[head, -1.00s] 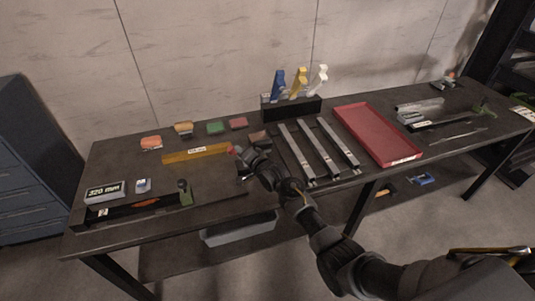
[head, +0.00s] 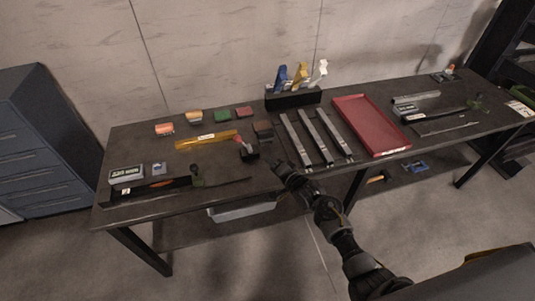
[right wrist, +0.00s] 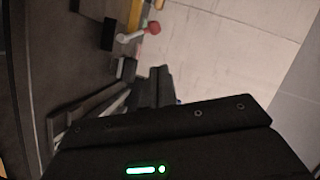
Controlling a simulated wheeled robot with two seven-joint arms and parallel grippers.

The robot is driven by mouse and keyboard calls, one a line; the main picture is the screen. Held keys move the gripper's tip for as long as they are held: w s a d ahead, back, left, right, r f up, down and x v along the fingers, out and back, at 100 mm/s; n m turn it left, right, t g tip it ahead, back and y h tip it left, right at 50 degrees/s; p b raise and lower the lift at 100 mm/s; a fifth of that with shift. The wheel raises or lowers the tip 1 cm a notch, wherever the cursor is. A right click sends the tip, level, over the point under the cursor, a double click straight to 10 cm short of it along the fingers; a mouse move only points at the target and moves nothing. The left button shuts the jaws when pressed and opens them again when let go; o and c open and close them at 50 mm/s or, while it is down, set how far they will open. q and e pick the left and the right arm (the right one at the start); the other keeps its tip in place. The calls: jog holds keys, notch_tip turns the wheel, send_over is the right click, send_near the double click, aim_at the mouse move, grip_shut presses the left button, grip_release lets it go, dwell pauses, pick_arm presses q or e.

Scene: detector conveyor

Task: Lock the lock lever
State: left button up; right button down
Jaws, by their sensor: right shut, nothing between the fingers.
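The lock lever (head: 243,146) has a red ball knob and a pale arm. It sits at the right end of a yellow bar (head: 208,140), beside a small black block (head: 250,155). I cannot tell how firmly the lever is seated. My left gripper is out of view.
Three metal rails (head: 313,136) lie to the right of the right gripper, then a red tray (head: 372,126). A rack (head: 293,97) with blue, yellow and white pieces stands behind. Several coloured blocks (head: 194,117) line the back left. Bare tabletop (head: 225,175) lies in front of the yellow bar.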

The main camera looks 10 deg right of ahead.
jog(key=shift+v, duration=0.95)
jog(key=s+d+f+n+g+h+b, duration=0.1)
jog(key=s+d+f+n+g+b, duration=0.15)
jog(key=s+f, duration=0.65)
jog(key=s+d+f+n+g+h+b, duration=0.1)
jog(key=s+d+f+n+g+h, duration=0.15)
jog(key=f, duration=1.25)
jog(key=s+d+f+n+g+h+b, duration=0.15)
jog(key=s+f+n, duration=0.25)
jog(key=s+f, duration=0.55)
jog(key=s+d+f+g+b, duration=0.1)
jog(key=s+f+g+b, duration=0.1)
jog(key=s+f, duration=0.6)
jog(key=s+d+f+n+g+b, duration=0.1)
jog(key=s+d+f+g+b, duration=0.1)
jog(key=s+f, duration=0.6)
jog(key=s+d+f+g+h+b, duration=0.1)
jog(key=s+f+b, duration=0.4)
jog(key=s, duration=1.3)
notch_tip(320, 180, down, 3)
jog(key=shift+s+d+f+n+g, duration=0.15)
jog(key=shift+d+n+g, duration=0.3)
jog(key=shift+g, duration=0.7)
